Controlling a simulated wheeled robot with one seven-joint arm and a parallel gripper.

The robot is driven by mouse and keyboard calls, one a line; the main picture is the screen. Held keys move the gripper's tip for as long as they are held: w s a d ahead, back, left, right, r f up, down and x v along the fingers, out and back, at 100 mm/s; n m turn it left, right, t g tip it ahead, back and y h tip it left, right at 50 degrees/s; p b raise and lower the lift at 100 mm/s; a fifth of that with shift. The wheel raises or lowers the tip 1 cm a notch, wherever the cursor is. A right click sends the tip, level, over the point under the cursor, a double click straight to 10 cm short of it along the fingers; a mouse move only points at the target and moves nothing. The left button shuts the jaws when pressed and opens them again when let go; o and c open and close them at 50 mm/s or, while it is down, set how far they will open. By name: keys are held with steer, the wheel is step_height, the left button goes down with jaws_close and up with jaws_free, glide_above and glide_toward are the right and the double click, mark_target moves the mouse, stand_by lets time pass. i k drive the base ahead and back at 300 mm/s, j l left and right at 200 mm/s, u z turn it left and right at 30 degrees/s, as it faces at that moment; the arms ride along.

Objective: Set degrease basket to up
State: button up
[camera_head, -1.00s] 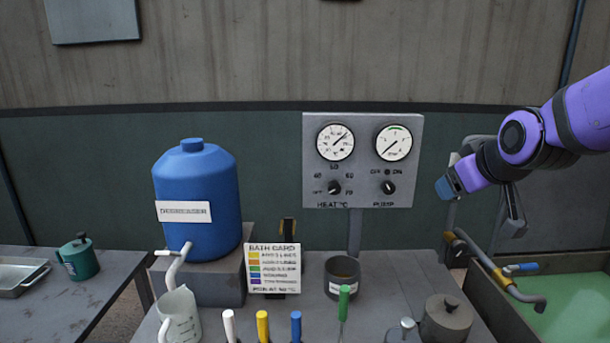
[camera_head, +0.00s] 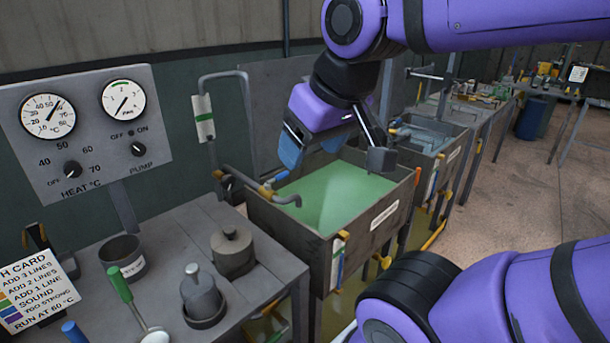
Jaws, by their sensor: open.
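The tank (camera_head: 288,240) is a grey open box with green liquid (camera_head: 335,200) in it and a white label on its front that is too small to read. No basket shows clearly; my gripper and arm hide part of the tank's back. A bent grey bar with a white and green sleeve (camera_head: 204,117) stands at the tank's back left; I cannot tell whether it belongs to the basket. My gripper (camera_head: 335,157) is open and empty, above the back part of the tank, with its fingers apart.
A pipe with a blue-handled tap (camera_head: 277,178) reaches over the tank's left rim. The left bench holds a lidded pot (camera_head: 233,252), a grey jug-like vessel (camera_head: 201,296) and a green-handled tool (camera_head: 120,285). A gauge panel (camera_head: 85,130) stands behind. Another tank (camera_head: 425,135) is beyond. Floor at right is clear.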

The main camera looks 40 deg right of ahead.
mark_target(383, 136)
steer(key=k+l+z, duration=0.3)
steer(key=l+z, duration=0.15)
steer(key=l, duration=0.15)
steer(key=k+l+z, duration=0.2)
steer(key=l, duration=0.15)
steer(key=l+z, duration=0.25)
steer(key=l, duration=0.1)
